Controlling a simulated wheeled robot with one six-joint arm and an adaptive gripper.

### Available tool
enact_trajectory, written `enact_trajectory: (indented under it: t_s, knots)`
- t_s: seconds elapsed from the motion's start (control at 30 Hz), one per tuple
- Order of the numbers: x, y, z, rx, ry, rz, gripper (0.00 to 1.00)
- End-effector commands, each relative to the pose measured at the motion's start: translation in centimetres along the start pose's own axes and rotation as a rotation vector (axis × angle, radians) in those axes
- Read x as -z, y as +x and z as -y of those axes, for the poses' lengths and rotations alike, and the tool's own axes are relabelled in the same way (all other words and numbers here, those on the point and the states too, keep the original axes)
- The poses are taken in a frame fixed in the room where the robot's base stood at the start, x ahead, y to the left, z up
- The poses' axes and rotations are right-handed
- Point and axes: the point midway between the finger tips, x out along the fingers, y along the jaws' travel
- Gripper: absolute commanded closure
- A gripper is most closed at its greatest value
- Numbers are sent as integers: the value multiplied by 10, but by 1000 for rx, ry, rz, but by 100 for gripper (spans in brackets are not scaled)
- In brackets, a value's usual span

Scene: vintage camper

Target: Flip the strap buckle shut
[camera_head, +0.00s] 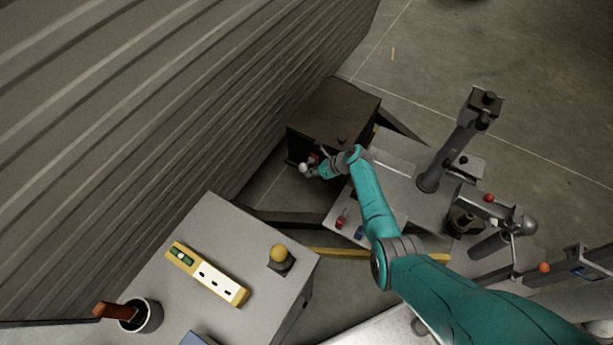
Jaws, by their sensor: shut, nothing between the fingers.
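A dark box (335,108) stands by the ribbed wall, with a brown top and a black front. Small red and pale parts (304,168) show at its front. They are too small for me to tell which is the strap buckle or how its lever lies. My teal arm reaches from the lower right toward this front. My gripper (314,172) is at the box's front, close to the red and pale parts; I cannot tell whether it touches them. It is shut and empty. The wrist hides part of the box's front.
The ribbed wall (150,90) bounds the left side. A grey bench (215,225) in front holds a yellow level (207,275), a yellow-topped knob (279,256) and a cup (144,317). A grey post (452,150) rises at right. Concrete floor (540,70) is open behind.

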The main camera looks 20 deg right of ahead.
Motion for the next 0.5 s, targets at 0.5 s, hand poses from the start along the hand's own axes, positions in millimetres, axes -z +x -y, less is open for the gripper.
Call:
enact_trajectory:
  t_s: [0.5]
  knots:
    - [-18, -19, 11, -56, 53, 3, 100]
